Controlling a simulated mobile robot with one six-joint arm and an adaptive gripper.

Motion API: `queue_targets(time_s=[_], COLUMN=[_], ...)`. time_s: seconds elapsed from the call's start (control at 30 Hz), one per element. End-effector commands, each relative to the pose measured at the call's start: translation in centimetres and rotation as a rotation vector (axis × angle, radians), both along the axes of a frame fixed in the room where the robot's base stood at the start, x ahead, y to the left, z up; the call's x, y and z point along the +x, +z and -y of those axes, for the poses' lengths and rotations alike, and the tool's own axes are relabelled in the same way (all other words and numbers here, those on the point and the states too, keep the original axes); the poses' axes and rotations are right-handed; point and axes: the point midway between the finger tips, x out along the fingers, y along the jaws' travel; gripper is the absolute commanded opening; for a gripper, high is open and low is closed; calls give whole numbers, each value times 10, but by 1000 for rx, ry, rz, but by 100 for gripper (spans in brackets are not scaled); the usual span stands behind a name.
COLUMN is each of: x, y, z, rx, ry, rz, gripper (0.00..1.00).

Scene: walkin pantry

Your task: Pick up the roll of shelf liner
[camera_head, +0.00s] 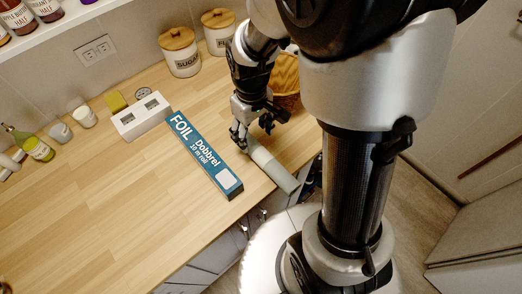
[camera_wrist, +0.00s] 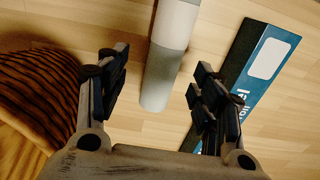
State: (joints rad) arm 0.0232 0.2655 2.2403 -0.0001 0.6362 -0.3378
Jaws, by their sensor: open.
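The roll of shelf liner is a grey-green cylinder with a white band. In the head view the roll (camera_head: 270,164) lies on the wooden counter near its front edge, with its far end by my gripper (camera_head: 241,140). In the wrist view the roll (camera_wrist: 165,62) runs from the top edge down to between the fingers of my gripper (camera_wrist: 155,95). My gripper is open, with a finger on each side of the roll's near end and visible gaps to both. I cannot tell its exact height above the counter.
A blue foil box (camera_head: 205,155) lies close beside the roll, left of it in the head view. A wicker basket (camera_head: 286,82) stands behind my gripper. A white socket block (camera_head: 141,117) and canisters (camera_head: 181,52) stand farther back.

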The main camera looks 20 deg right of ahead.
Motion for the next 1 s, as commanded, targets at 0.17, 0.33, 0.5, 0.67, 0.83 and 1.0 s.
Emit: queue_targets(time_s=[0.17,0.33,0.5,0.67,0.83,1.0], x=[0,-1,0,0,0,0], y=[-11,-38,-54,-53,-53,-53], z=[-2,-7,-6,-6,-6,-6], rx=[0,0,0,0,0,0], ry=[1,1,0,0,0,0], rz=[0,-2,0,1,1,1], gripper=[61,61,61,61,52,41])
